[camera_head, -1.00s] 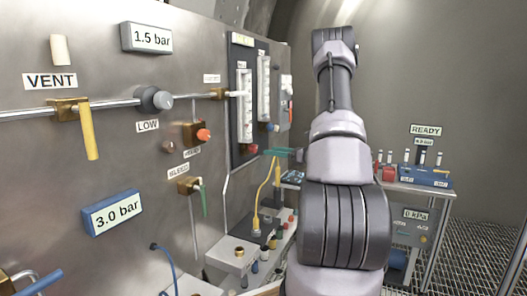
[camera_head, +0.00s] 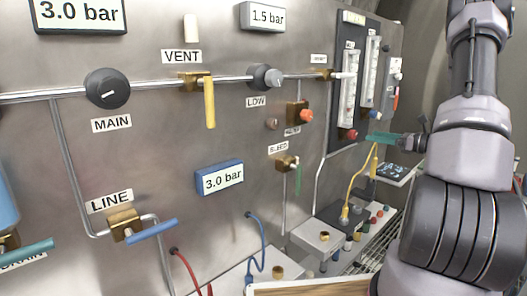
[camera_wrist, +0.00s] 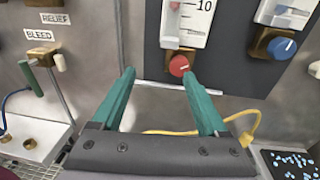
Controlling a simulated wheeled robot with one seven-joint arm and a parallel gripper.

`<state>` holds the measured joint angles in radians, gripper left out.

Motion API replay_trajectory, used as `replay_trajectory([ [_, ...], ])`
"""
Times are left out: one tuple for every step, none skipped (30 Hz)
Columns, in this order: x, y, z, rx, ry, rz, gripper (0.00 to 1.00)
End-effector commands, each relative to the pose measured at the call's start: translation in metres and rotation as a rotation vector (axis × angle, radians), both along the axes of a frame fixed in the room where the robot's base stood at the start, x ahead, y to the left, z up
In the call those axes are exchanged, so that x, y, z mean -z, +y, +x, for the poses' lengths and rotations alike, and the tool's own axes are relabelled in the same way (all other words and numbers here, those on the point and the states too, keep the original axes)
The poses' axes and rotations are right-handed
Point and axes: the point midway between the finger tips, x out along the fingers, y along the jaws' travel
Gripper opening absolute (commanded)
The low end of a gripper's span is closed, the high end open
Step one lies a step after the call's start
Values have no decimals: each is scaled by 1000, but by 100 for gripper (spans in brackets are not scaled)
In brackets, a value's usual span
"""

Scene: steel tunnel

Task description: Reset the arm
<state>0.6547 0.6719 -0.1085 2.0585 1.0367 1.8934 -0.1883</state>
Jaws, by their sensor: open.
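My arm stands at the right of the head view. My gripper (camera_head: 384,138) reaches left from it toward the dark flowmeter board, with its teal fingers seen nearly edge-on. In the wrist view my gripper (camera_wrist: 162,88) has its two teal fingers spread apart with nothing between them. A red knob (camera_wrist: 179,66) under a flowmeter scale shows just beyond and between the fingertips. The same red knob (camera_head: 351,134) shows left of the fingers in the head view. I cannot tell how far the fingertips are from it.
The steel panel carries the yellow VENT handle (camera_head: 210,103), the MAIN knob (camera_head: 107,89), the blue LINE handle (camera_head: 152,231) and the green BLEED handle (camera_head: 298,179). A yellow hose (camera_wrist: 190,132) runs below my fingers. A blue knob (camera_wrist: 283,47) is to the right.

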Motion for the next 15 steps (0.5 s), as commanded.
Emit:
replay_trajectory([
  [-18, 23, -4, -63, -13, -55, 76],
  [-27, 38, -8, -104, -18, -93, 76],
  [-39, 58, -15, -165, -26, -150, 76],
  [-47, 74, -22, -213, -33, -197, 76],
  [-55, 88, -30, -259, -42, -247, 76],
  [-64, 107, -40, -319, -52, -311, 76],
  [-71, 120, -49, -362, -62, -361, 76],
  [-77, 132, -58, -404, -71, -411, 76],
  [-84, 148, -71, -459, -88, -481, 76],
  [-89, 158, -81, -499, -101, -533, 76],
  [-93, 168, -91, -537, -114, -587, 76],
  [-98, 180, -104, -586, -135, -658, 76],
  [-102, 187, -114, -621, -150, -713, 76],
  [-105, 194, -124, -655, -168, -769, 76],
  [-109, 202, -138, -697, -193, -843, 76],
])
